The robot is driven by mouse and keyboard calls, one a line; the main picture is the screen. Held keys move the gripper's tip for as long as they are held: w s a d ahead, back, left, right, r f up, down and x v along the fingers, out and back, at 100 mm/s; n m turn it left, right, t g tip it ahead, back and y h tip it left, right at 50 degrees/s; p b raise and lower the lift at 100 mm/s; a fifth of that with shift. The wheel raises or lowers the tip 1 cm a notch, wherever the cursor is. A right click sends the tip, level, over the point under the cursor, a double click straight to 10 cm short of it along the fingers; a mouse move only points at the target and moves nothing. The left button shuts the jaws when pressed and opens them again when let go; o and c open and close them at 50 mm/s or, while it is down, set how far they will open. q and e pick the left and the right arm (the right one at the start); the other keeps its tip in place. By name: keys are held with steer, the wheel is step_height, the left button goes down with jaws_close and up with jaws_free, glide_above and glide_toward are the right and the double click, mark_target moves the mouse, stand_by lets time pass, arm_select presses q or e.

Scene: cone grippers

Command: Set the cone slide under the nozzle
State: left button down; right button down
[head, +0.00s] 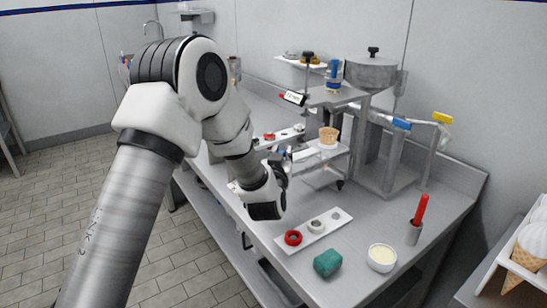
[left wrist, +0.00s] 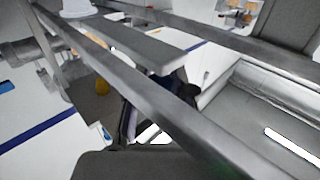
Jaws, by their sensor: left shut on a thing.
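A waffle cone (head: 328,138) stands upright on the cone slide (head: 337,152), a flat metal carriage on the counter. The dispenser's metal plate (head: 338,96) is above the cone, with a blue-and-white part (head: 333,75) on top. I cannot make out the nozzle's opening, nor whether the cone is in line with it. My left gripper (head: 284,166) is at the left end of the slide, shut on a part of it that the fingers mostly hide. In the left wrist view, metal rails cross in front of the dark fingers (left wrist: 168,85). My right gripper is not in view.
A white tray (head: 314,231) with a red ring (head: 293,237) and a pale ring lies in front. A green cloth (head: 328,262), a cream bowl (head: 381,257) and a red-handled tool (head: 420,210) stand nearer the front right. A cone rack (head: 515,265) is at the right edge.

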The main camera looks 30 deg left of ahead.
arm_select(q)
steer(key=shift+r, duration=0.1)
steer(key=shift+w, duration=0.1)
steer(key=c, duration=1.3)
jaws_free()
steer(key=o, duration=0.3)
steer(key=shift+w, duration=0.1)
steer(key=shift+w+d, duration=0.1)
steer(key=shift+d, duration=0.05)
steer(key=v, duration=1.2)
